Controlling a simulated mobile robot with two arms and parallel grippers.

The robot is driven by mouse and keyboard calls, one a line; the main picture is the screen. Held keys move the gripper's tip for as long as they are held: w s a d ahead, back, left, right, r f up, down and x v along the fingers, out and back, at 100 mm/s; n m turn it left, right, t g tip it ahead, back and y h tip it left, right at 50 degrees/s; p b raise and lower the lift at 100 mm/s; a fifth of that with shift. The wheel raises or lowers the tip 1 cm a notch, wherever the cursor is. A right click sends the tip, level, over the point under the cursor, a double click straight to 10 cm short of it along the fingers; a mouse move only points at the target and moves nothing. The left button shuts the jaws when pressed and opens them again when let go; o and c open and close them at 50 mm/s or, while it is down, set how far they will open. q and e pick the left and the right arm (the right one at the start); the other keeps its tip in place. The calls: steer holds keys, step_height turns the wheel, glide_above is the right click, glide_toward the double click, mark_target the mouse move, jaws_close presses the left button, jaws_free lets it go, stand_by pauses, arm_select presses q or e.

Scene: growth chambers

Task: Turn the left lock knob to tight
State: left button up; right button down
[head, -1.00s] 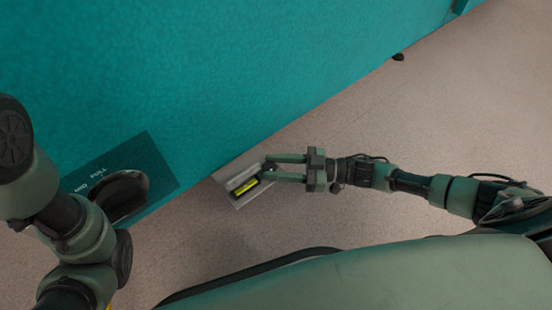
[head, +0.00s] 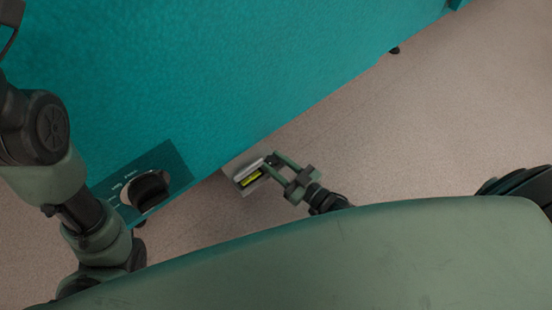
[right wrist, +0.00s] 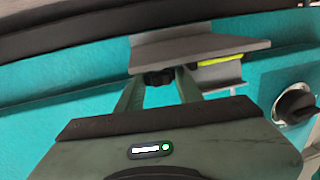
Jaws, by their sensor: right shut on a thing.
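A small dark knob (right wrist: 158,78) sits between the fingertips of my right gripper in the right wrist view, under a grey bracket (right wrist: 190,48). My right gripper (head: 272,162) is shut on this knob beside the bracket (head: 232,168) in the head view. The fingers mostly cover the knob, so its turn angle and any marking cannot be read. My left arm (head: 80,215) shows at the left of the head view; its gripper is not in view.
A bright yellow level vial (head: 250,179) sits on the bracket by the teal chamber wall (head: 220,70). A larger black dial (head: 150,190) on a labelled panel is to the left. Pale floor (head: 440,120) is open to the right.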

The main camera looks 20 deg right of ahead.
stand_by(0.3)
steer(key=c, duration=1)
jaws_free()
steer(key=shift+o, duration=0.4)
steer(key=shift+s+a, duration=0.1)
steer(key=shift+a, duration=0.05)
